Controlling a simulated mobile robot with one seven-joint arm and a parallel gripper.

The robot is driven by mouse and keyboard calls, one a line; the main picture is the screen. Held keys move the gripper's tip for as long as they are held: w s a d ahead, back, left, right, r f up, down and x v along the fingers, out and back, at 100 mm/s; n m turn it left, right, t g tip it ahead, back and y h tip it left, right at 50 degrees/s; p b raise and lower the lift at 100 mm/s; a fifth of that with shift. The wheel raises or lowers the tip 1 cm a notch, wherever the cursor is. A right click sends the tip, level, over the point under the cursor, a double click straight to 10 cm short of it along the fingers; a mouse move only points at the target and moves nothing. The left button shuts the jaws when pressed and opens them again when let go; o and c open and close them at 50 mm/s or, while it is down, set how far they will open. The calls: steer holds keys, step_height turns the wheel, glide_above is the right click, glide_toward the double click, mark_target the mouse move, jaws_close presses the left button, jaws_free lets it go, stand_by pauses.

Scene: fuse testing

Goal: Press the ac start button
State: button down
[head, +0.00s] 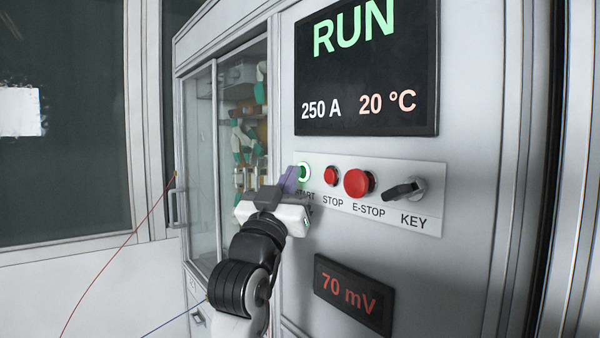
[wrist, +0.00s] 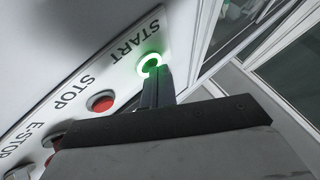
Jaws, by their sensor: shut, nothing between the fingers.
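The start button (head: 304,172) is green with a lit ring, at the left end of the control panel. It glows in the wrist view (wrist: 149,65) beside the word START. My gripper (head: 289,180) is shut and empty, its fingertips at the button's left edge in the head view. In the wrist view the fingertips (wrist: 152,72) overlap the lower part of the ring. I cannot tell whether they touch it. The large display (head: 367,70) reads RUN, 250 A and 20 °C.
The red stop button (head: 331,175), red e-stop (head: 358,183) and key switch (head: 404,190) sit to the right on the same panel. A small display (head: 347,294) below reads 70 mV. A glass-doored cabinet (head: 200,150) stands at left.

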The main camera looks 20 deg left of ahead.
stand_by(0.3)
steer(key=shift+s+a, duration=0.5)
steer(key=shift+s, duration=0.15)
steer(key=s+a, duration=0.1)
steer(key=s, duration=0.1)
steer(key=s+a+b, duration=0.1)
steer(key=s+a, duration=0.1)
stand_by(0.4)
stand_by(0.4)
